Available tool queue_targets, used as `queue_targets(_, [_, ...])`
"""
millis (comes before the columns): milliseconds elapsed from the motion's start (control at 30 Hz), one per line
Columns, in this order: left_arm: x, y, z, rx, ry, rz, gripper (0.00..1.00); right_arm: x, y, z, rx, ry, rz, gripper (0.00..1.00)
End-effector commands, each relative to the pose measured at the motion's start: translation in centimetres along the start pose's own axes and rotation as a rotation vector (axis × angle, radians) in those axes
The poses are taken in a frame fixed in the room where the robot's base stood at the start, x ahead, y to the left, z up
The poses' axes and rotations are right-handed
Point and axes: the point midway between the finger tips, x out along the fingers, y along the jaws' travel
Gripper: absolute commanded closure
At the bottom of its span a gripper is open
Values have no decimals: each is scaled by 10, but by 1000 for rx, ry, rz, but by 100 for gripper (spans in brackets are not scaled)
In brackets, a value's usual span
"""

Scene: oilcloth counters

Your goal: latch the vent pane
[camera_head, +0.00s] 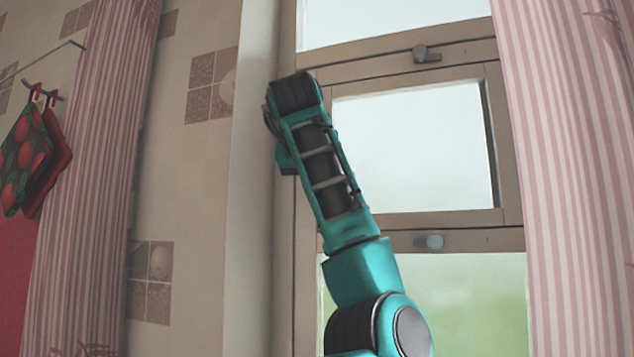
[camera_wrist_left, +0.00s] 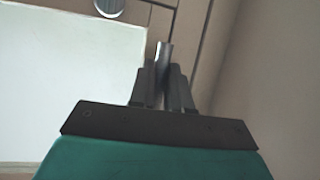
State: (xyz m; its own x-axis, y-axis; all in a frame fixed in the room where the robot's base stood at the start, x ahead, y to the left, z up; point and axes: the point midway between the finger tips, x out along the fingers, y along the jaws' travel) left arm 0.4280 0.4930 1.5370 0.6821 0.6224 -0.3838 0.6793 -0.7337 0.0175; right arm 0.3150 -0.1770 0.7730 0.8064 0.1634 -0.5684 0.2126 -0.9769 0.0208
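The window's middle pane (camera_head: 415,150), in a beige wooden frame, is likely the vent pane; I cannot tell whether it sits flush. My teal arm rises in front of its left side, and its far end hides part of the left frame. My left gripper is hidden in the head view. In the left wrist view, my left gripper (camera_wrist_left: 163,80) has its dark fingers close together on a slim grey metal handle (camera_wrist_left: 164,52) by the frame. The pale pane (camera_wrist_left: 65,85) also fills the left of that view. My right gripper is not in view.
Round-ended catches sit on the rails above (camera_head: 425,54) and below (camera_head: 432,242) the middle pane. A round metal piece (camera_wrist_left: 108,6) shows at the wrist view's top. Pink striped curtains (camera_head: 565,150) hang on both sides. Red pot holders (camera_head: 35,155) hang at left.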

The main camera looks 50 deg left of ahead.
Motion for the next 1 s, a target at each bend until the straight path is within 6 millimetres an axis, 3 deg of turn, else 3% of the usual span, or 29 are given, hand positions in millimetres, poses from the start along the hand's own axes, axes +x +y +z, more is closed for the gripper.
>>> queue_targets(233, [0, 0, 0, 1, 1, 1, 59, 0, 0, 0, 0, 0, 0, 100])
queue_targets(567, [-5, 0, 0, 2, 2, 0, 58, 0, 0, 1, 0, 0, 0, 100])
queue_targets(667, [-18, 0, 0, 2, 4, 1, 58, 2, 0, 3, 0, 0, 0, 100])
queue_targets(1000, [-91, 2, 1, 1, 5, 7, 58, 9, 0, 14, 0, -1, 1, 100])
